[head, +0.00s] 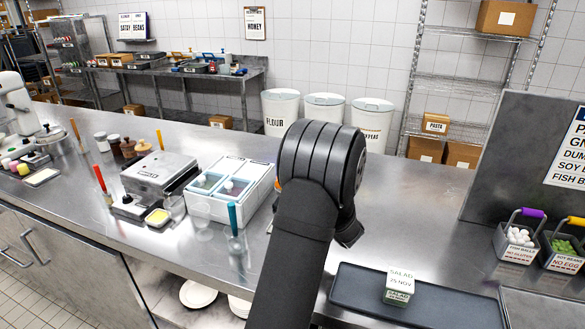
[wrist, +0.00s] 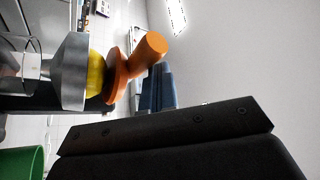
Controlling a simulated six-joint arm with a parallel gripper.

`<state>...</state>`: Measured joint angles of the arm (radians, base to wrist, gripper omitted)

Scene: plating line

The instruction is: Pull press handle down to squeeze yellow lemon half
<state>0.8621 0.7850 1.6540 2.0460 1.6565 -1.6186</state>
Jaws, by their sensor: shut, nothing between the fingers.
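The wrist view is turned sideways. In it, an orange handle knob (wrist: 149,50) joins an orange disc (wrist: 121,76) of the press. The yellow lemon half (wrist: 96,74) sits between this disc and a grey metal cone (wrist: 72,72). Clear glass (wrist: 32,66) shows beyond the cone. My gripper (wrist: 165,142) is a dark shape along the bottom of the wrist view, shut and empty, with a visible gap to the orange handle.
In the head view, a white tray box (head: 262,187) and a grey metal appliance (head: 160,175) stand left of my arm. A dark tray (head: 445,308) with a salad box (head: 399,285) lies to the right. A green rim (wrist: 38,160) shows low in the wrist view.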

